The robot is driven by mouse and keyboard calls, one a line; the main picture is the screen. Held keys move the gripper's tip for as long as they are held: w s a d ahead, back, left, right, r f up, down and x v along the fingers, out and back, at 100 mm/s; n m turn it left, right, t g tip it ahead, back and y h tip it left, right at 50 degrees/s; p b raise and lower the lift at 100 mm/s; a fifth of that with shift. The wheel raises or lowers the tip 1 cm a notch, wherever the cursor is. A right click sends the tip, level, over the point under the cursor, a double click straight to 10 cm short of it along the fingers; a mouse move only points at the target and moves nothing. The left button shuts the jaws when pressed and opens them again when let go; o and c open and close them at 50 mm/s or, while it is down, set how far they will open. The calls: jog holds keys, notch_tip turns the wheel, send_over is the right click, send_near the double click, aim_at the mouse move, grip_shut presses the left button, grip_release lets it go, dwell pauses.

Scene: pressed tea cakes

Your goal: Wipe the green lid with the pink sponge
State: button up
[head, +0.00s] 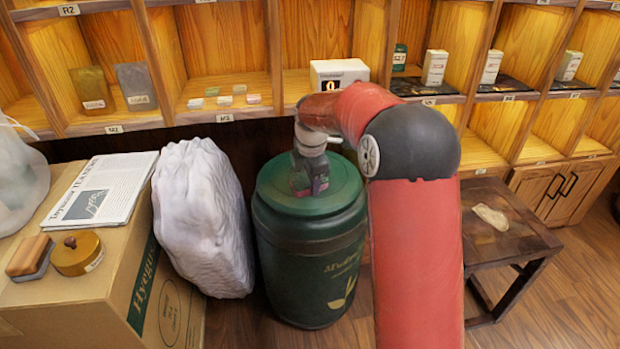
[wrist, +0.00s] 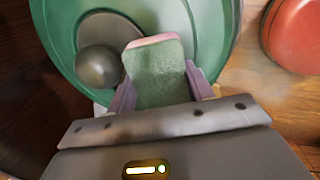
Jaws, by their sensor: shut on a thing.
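The green lid (head: 275,192) sits on top of a large dark green canister (head: 310,262) in the middle of the head view. In the wrist view the lid (wrist: 62,30) fills the upper part, with a rounded grey knob-like shape (wrist: 100,66) on it. My gripper (head: 310,188) is over the lid, pointing down. In the wrist view my gripper (wrist: 160,92) is shut on the sponge (wrist: 158,78), which has a green face and a pink edge. The sponge lies over the lid in that view; I cannot tell whether it touches.
A white wrapped bundle (head: 203,220) stands close left of the canister. A cardboard box (head: 120,290) holds newspapers (head: 100,188), a brown-and-grey block (head: 30,256) and a round yellow tin (head: 77,254). Wooden shelves (head: 225,88) stand behind. A low dark table (head: 490,240) is on the right.

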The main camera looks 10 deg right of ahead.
jog(key=shift+s+r, duration=0.2)
jog(key=shift+r, duration=0.75)
jog(key=shift+s+r, duration=0.2)
jog(key=shift+r, duration=0.8)
jog(key=shift+s+r, duration=0.2)
jog(key=shift+r, duration=0.75)
jog(key=shift+s+r, duration=0.15)
jog(key=shift+r, duration=0.6)
jog(key=shift+s+r, duration=0.15)
jog(key=shift+r, duration=0.55)
